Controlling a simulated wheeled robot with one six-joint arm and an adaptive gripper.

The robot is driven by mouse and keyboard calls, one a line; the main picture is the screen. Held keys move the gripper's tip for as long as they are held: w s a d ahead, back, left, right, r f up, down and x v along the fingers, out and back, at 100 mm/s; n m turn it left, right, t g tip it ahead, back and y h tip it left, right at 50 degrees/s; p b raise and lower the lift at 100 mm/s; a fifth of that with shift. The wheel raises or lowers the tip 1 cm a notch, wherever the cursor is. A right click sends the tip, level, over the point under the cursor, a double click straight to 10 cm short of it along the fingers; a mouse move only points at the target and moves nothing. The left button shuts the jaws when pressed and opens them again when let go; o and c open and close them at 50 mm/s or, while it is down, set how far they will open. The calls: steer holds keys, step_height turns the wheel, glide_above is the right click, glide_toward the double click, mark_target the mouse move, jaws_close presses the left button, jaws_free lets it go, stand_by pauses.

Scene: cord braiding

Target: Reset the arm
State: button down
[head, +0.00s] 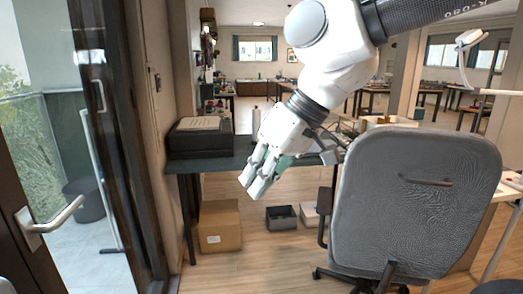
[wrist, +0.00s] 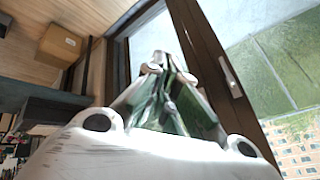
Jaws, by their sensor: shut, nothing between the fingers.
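My gripper (head: 257,184) hangs in the air in the middle of the head view, pointing down and a little left, in front of a dark table. Its white and green fingers are shut with nothing between them. In the wrist view the closed fingers (wrist: 160,66) point toward a dark door frame and a window. My white arm comes in from the top right of the head view. No cords show in either view.
A grey office chair (head: 415,200) stands at right. The dark table (head: 225,155) carries a printer-like box (head: 199,137). A cardboard box (head: 220,226) and a grey bin (head: 282,217) sit on the floor. A glass door with a handle (head: 50,222) is at left.

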steer(key=s+d+f+m+t+h, duration=0.1)
steer(key=d+m+h, duration=0.2)
steer(key=d, duration=1.7)
steer(key=s+d+f+m+t+h, duration=0.1)
steer(key=d+m, duration=0.5)
steer(key=d, duration=1.4)
steer(key=shift+s+f+t+h, duration=0.3)
steer(key=shift+f+t+h, duration=0.45)
steer(key=shift+h, duration=0.45)
